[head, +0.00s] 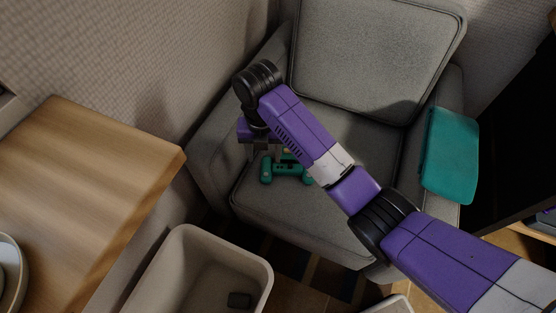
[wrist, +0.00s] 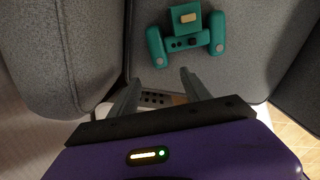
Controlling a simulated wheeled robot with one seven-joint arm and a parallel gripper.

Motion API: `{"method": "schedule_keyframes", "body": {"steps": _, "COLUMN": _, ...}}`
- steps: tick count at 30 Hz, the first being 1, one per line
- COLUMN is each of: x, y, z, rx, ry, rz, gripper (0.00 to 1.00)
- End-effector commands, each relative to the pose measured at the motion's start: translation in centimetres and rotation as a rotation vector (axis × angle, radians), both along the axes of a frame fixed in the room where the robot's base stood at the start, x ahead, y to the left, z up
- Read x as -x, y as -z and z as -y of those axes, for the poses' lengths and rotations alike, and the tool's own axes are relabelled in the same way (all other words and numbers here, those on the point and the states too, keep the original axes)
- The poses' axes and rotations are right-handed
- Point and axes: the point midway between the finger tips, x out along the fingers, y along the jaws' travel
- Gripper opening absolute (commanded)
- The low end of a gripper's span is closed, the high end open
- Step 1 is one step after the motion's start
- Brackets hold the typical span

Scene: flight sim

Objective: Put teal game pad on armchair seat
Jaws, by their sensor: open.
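The teal game pad (head: 284,170) lies on the grey seat of the armchair (head: 262,205), near the seat's left front part. In the head view my arm partly covers the game pad. In the wrist view the game pad (wrist: 187,42) lies flat on the seat, whole and clear of the fingers. My gripper (wrist: 160,83) is open and empty, its two fingers apart and pointing toward the game pad. In the head view my gripper (head: 262,150) is over the left part of the seat, beside the game pad.
A wooden table (head: 90,180) stands at the left, its corner near the armchair. A beige bin (head: 175,270) with a small dark object (head: 240,299) inside stands in front. A teal cloth (head: 451,155) hangs over the right armrest. The armchair's backrest (head: 375,55) rises behind the seat.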

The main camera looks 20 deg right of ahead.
Motion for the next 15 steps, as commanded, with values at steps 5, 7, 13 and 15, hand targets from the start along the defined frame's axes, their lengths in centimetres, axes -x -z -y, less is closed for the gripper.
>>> {"method": "schedule_keyframes", "body": {"steps": 5, "x": 0.0, "y": -0.2, "z": 0.0, "rx": 0.0, "ry": 0.0, "rz": 0.0, "gripper": 0.56}}
{"method": "schedule_keyframes", "body": {"steps": 7, "x": 0.0, "y": -0.1, "z": 0.0, "rx": -0.001, "ry": 0.001, "rz": 0.0, "gripper": 0.56}}
{"method": "schedule_keyframes", "body": {"steps": 13, "x": 1.3, "y": 2.4, "z": -2.3, "rx": -0.071, "ry": 0.098, "rz": 0.041, "gripper": 0.56}}
{"method": "schedule_keyframes", "body": {"steps": 15, "x": 2.4, "y": 4.2, "z": -4.0, "rx": -0.133, "ry": 0.192, "rz": 0.074, "gripper": 0.56}}
